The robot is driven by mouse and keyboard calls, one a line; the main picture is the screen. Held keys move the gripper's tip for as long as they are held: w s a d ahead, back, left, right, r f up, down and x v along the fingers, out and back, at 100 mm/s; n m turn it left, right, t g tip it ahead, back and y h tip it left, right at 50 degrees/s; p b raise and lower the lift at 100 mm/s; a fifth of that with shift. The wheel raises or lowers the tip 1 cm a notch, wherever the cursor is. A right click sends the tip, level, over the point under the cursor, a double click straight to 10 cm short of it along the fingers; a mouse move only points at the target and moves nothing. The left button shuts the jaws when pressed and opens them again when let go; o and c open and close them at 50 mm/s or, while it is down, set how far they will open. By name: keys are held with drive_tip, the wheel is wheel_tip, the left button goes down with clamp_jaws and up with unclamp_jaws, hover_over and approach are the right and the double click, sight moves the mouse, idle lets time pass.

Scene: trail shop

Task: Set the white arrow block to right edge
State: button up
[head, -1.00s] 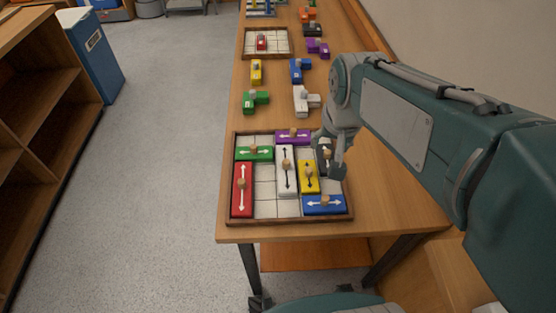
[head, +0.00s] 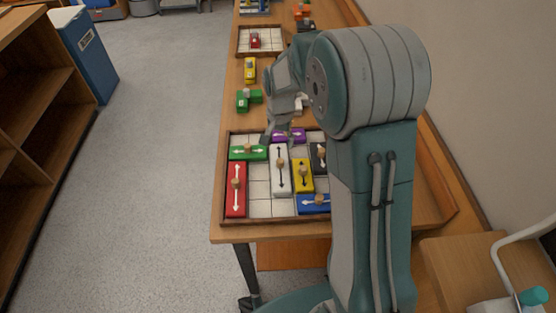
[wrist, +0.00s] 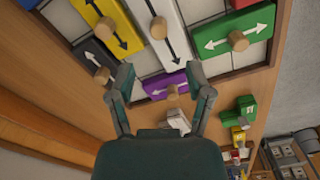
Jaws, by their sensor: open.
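The white arrow block (head: 280,170) stands lengthwise in the tray (head: 258,189), with a double arrow and a wooden knob on top. In the wrist view the white block (wrist: 157,32) lies beyond my fingers. My gripper (head: 272,137) is over the far part of the tray, near the purple block (head: 290,136). In the wrist view my gripper (wrist: 162,88) is open, its fingers apart on either side of the purple block (wrist: 166,85). Nothing is held. My arm hides the tray's right edge in the head view.
Around the white block are green (head: 248,152), red (head: 235,190), yellow (head: 303,176), blue (head: 314,202) and black (head: 318,157) blocks. Bare cells show left of the white block. Loose pieces and a second tray (head: 264,40) lie farther along the table.

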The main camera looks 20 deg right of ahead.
sight(280, 160)
wheel_tip(280, 160, down, 9)
drive_tip(key=shift+f, duration=0.1)
idle(0.3)
clamp_jaws()
